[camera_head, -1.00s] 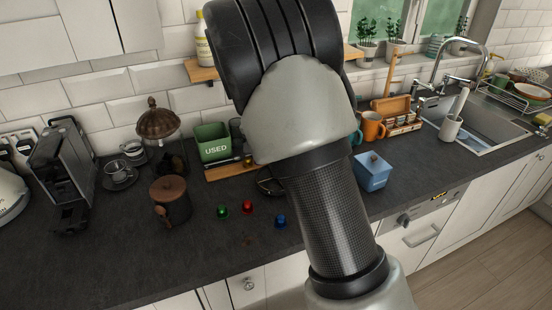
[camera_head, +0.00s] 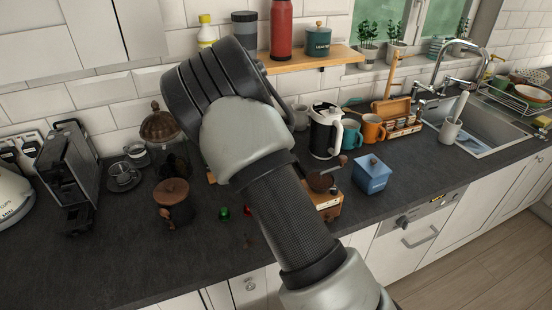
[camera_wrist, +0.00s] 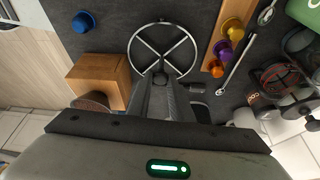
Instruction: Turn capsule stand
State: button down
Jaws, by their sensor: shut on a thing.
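The capsule stand (camera_wrist: 134,48), a round wire frame with crossing spokes, shows on the dark worktop in the wrist view. My gripper (camera_wrist: 163,72) reaches to the near side of this ring, and its narrow fingers are shut on the stand. The exact contact is small and partly covered by the fingers. In the head view my arm hides both the stand and the fingertips.
Left of the stand in the wrist view are a wooden grinder box (camera_wrist: 98,75) and a blue capsule (camera_wrist: 83,21). Right of it, a wooden tray (camera_wrist: 213,52) holds several coloured capsules beside a spoon (camera_wrist: 236,63). A green capsule (camera_head: 224,213) lies in front of my arm.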

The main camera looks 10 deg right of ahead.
jog(key=shift+m, duration=0.4)
jog(key=c, duration=1.6)
grip_release()
jog(key=v, duration=1.7)
jog(key=shift+w+r+p, duration=0.15)
jog(key=shift+r+p, duration=0.1)
jog(key=shift+p, duration=0.1)
